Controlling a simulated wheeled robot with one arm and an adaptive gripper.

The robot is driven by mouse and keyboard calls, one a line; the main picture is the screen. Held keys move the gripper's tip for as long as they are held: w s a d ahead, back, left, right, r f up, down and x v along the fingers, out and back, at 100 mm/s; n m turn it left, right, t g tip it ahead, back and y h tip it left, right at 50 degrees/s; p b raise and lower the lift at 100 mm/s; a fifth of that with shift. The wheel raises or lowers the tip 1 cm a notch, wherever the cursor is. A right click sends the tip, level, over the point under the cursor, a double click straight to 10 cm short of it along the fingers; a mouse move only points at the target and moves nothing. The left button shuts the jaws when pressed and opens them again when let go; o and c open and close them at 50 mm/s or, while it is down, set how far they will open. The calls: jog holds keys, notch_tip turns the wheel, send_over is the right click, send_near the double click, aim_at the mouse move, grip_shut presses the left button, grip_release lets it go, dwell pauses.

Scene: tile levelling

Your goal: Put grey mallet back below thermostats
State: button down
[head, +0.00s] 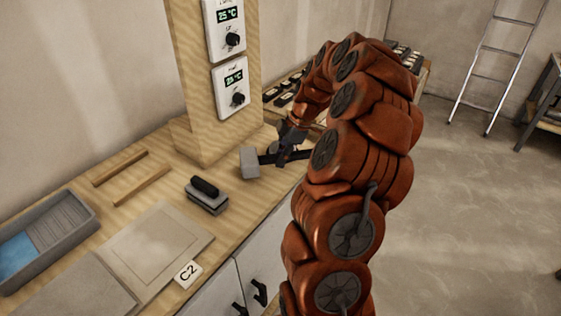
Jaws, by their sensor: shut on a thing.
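The grey mallet has a grey block head (250,162) and a dark handle. It is at the front of the wooden post, just above or on the bench top; I cannot tell if it touches. My gripper (283,156) is shut on the mallet's handle, to the right of the head. My orange arm hides part of the bench beyond it. Two white thermostats, the upper one (224,28) and the lower one (231,88), are mounted one above the other on the post (188,85). Both displays read 25 °C.
A grey sponge float with a black handle (207,195) lies left of the mallet. Two wooden strips (140,186), a grey tray (45,240) with blue liquid, and flat tiles (155,240) with a C2 card (188,273) are further left. Dark small items lie behind the arm.

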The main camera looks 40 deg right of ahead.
aim_at(280, 171)
jog(key=shift+w+d, duration=0.1)
jog(key=shift+w, duration=0.2)
jog(key=shift+w, duration=0.15)
notch_tip(280, 171, down, 2)
jog(key=shift+f+p, duration=0.2)
jog(key=shift+p, duration=0.75)
jog(key=shift+f, duration=0.6)
jog(key=c, duration=1.3)
grip_release()
jog(key=shift+d, duration=0.1)
jog(key=b+v, duration=0.3)
jog(key=v, duration=0.9)
